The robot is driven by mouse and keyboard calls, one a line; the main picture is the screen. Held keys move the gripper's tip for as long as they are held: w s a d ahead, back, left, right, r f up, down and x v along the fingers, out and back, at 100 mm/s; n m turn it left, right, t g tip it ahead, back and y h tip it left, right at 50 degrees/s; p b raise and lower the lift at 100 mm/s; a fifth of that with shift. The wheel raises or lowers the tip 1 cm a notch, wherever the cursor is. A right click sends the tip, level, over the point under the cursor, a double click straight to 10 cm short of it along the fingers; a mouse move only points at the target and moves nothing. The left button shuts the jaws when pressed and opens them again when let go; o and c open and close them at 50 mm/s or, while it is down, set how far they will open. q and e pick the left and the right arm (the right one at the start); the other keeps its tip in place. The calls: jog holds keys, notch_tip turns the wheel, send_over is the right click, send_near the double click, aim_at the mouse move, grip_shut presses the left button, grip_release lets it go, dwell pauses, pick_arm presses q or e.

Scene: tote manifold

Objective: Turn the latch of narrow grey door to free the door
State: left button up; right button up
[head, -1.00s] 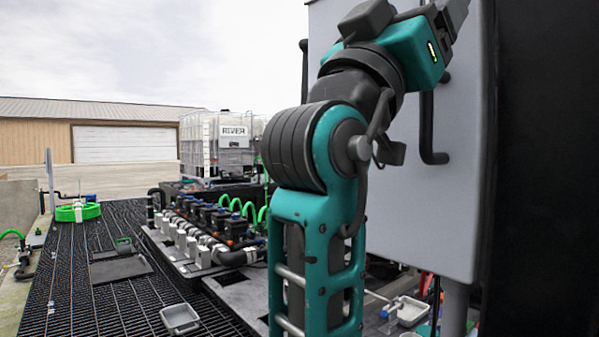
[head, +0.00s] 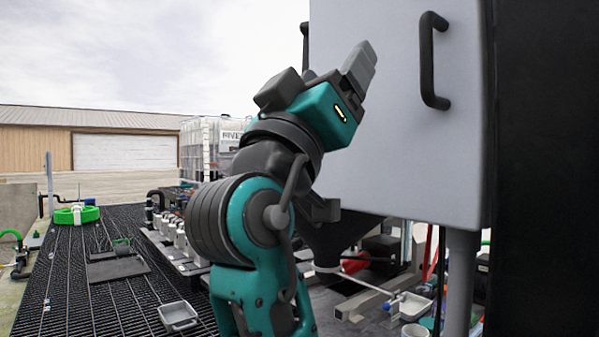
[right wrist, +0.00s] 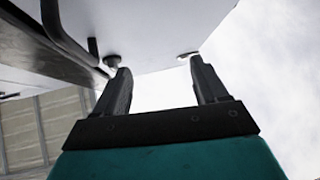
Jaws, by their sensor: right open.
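The narrow grey door (head: 390,150) fills the upper right of the head view, with a black bar handle (head: 430,62) on its face. I cannot clearly tell its latch in the head view. In the right wrist view, a small dark round knob (right wrist: 113,61) and a paler one (right wrist: 187,55) sit on the pale surface beyond the fingertips; I cannot tell if either is the latch. My right gripper (head: 364,60) is in front of the door's left part, left of the handle. Its fingers (right wrist: 162,76) are apart, with nothing between them. My left gripper is not in view.
A black wall (head: 543,170) closes off the right side. Below the door are a grey post (head: 460,280) and a cluttered bench with a white tray (head: 410,305). A valve manifold (head: 170,235) lies left of my arm. Open air is left of the gripper.

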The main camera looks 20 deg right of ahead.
jog(key=w+f+n+t+y+p, duration=0.1)
jog(key=w+f+n+t+y, duration=0.3)
jog(key=w+f+n+y, duration=0.3)
jog(key=shift+w+a+f+n+t+y, duration=0.35)
jog(key=shift+w+f+y, duration=0.95)
jog(key=shift+f, duration=0.9)
jog(key=shift+h, duration=0.3)
